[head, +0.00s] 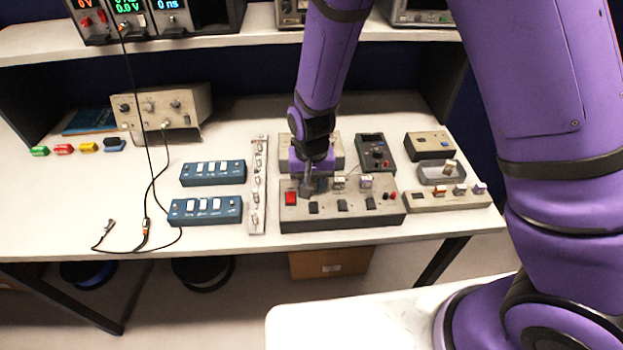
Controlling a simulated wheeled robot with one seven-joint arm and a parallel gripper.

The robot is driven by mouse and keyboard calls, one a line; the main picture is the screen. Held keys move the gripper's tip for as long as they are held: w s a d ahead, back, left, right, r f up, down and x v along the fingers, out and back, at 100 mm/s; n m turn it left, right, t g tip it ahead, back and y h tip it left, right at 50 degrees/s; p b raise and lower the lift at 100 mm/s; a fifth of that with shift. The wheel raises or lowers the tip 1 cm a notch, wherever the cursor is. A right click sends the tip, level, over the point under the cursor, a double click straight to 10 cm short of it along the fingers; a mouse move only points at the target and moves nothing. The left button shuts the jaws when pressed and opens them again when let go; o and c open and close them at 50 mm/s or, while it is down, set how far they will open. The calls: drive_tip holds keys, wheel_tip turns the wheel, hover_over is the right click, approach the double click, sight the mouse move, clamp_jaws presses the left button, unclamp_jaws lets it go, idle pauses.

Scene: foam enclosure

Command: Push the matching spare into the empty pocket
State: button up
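The panel carries several dark rectangles and small pale-topped parts (365,183). At right, a beige strip (448,203) has a dark slot (419,196) at its left and small raised parts (459,190) to the right. Behind it a grey tray (432,178) holds a small pale block (449,167). Which part is the matching spare is not clear.
Two blue switch boxes (205,217) and a narrow metal strip (257,218) lie left of the panel. A dark box (374,152) and a beige-fronted box (429,146) stand behind. Loose cables (147,200) and coloured blocks (64,149) lie left. The front-left table is clear.

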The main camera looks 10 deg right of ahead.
sight(312, 181)
drive_tip(key=o, duration=0.3)
drive_tip(key=shift+r, duration=0.15)
wheel_tip(312, 181, up, 10)
drive_tip(key=shift+f, duration=0.2)
drive_tip(key=shift+r, duration=0.45)
